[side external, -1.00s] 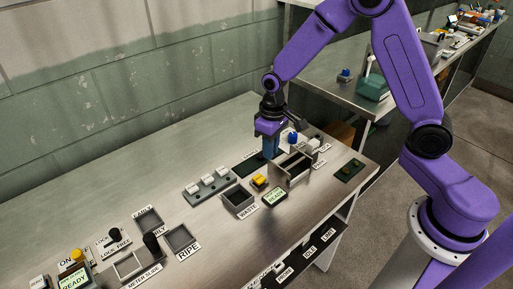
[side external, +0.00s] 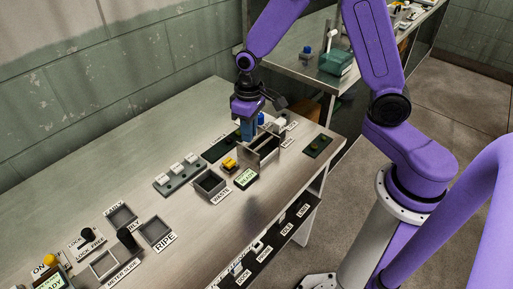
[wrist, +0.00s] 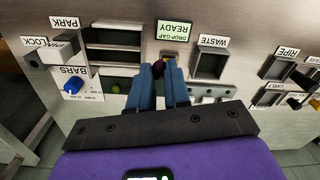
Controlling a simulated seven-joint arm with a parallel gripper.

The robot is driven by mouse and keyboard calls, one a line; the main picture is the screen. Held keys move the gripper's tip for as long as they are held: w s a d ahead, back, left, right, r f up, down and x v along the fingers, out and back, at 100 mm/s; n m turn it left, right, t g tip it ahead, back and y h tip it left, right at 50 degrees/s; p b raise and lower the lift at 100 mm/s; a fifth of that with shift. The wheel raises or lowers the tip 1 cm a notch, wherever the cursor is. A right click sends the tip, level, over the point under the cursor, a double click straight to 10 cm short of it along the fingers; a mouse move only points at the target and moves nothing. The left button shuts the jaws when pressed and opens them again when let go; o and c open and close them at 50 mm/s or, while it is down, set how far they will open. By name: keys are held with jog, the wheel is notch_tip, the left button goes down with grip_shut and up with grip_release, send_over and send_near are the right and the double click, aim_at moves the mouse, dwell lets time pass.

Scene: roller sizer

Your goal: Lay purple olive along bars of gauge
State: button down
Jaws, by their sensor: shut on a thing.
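The purple olive (wrist: 157,69) shows as a dark purple spot between the blue fingertips of my gripper (wrist: 161,73) in the wrist view. My gripper is shut on it. In the side view my gripper (side external: 247,136) points down just behind and left of the gauge (side external: 266,152), a metal frame with open slots. The fingertips and olive are not clear there. In the wrist view the gauge (wrist: 115,46) lies up and left of the fingertips. The olive looks apart from it, but its height is hard to judge.
A display reading DROP GAP READY (wrist: 175,32) stands near the gauge, with the WASTE bin (wrist: 210,64) beside it. The blue BARS knob (wrist: 72,85) and the LOCK block (wrist: 42,56) are on the gauge's other side. A dark tray (side external: 221,148) lies behind.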

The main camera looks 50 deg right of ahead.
jog(key=w+d+n+g, duration=0.1)
jog(key=n, duration=0.2)
jog(key=w+f+n+g+y, duration=0.1)
jog(key=n, duration=0.2)
jog(key=d+n+g, duration=0.1)
jog(key=n, duration=0.2)
jog(key=shift+w+d+f+g+y, duration=0.25)
jog(key=shift+w+d+g+y, duration=0.05)
jog(key=shift+w+d, duration=0.1)
jog(key=d+n+g+h, duration=0.1)
jog(key=n, duration=0.2)
jog(key=w+d+n+g+h, duration=0.1)
jog(key=n+h, duration=0.1)
jog(key=n, duration=0.1)
jog(key=d+n+g+h, duration=0.1)
jog(key=d+n+g, duration=0.1)
jog(key=n, duration=0.1)
jog(key=shift+w+f+h, duration=0.1)
jog(key=shift+w+h, duration=0.2)
jog(key=shift+w, duration=0.05)
jog(key=shift+f, duration=2.9)
jog(key=shift+d, duration=0.1)
jog(key=c, duration=1.1)
grip_release()
jog(key=shift+f, duration=0.1)
